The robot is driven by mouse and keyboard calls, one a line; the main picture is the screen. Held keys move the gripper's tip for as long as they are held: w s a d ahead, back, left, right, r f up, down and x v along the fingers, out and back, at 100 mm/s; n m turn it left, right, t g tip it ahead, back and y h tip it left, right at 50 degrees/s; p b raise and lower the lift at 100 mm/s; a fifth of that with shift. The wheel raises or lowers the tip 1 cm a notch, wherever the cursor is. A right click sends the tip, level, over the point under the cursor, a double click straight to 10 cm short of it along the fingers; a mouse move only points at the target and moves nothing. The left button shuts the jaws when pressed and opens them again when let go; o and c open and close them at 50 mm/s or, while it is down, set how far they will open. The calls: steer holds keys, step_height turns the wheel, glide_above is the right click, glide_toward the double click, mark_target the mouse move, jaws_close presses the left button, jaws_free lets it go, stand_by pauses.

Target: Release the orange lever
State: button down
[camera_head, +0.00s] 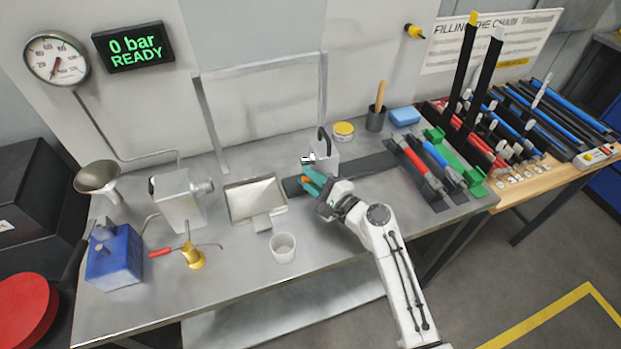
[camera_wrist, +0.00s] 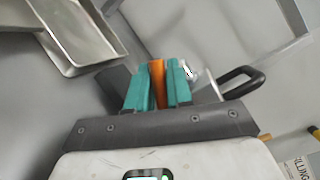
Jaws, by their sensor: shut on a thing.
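The orange lever (camera_wrist: 156,80) stands between the two teal fingers of my gripper (camera_wrist: 159,88) in the wrist view. The fingers are shut on it, one on each side. In the head view my gripper (camera_head: 314,182) is at the middle of the metal bench, and only a small orange part of the lever (camera_head: 305,180) shows there. The lever is beside a grey metal block (camera_head: 326,158) with a black curved handle (camera_wrist: 244,84). The lever's lower part is hidden by the fingers.
A metal tray (camera_head: 236,216) lies left of my gripper, with a white cup (camera_head: 283,247) in front. A grey frame (camera_head: 205,125) stands behind. A yellow tin (camera_head: 343,132) and a dark pot (camera_head: 375,120) stand behind to the right. Red and blue cylinders (camera_head: 420,165) lie farther right.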

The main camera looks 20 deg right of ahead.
stand_by(0.3)
steer(key=shift+d+b, duration=0.1)
steer(key=shift+b, duration=0.25)
steer(key=shift+d+r+m+t, duration=0.1)
steer(key=shift+r+m+t, duration=0.2)
steer(key=shift+m, duration=0.3)
steer(key=c, duration=1.1)
jaws_free()
steer(key=shift+s, duration=0.1)
steer(key=b+v, duration=0.2)
steer(key=v, duration=0.8)
steer(key=shift+s+d, duration=0.2)
steer(key=shift+s, duration=0.1)
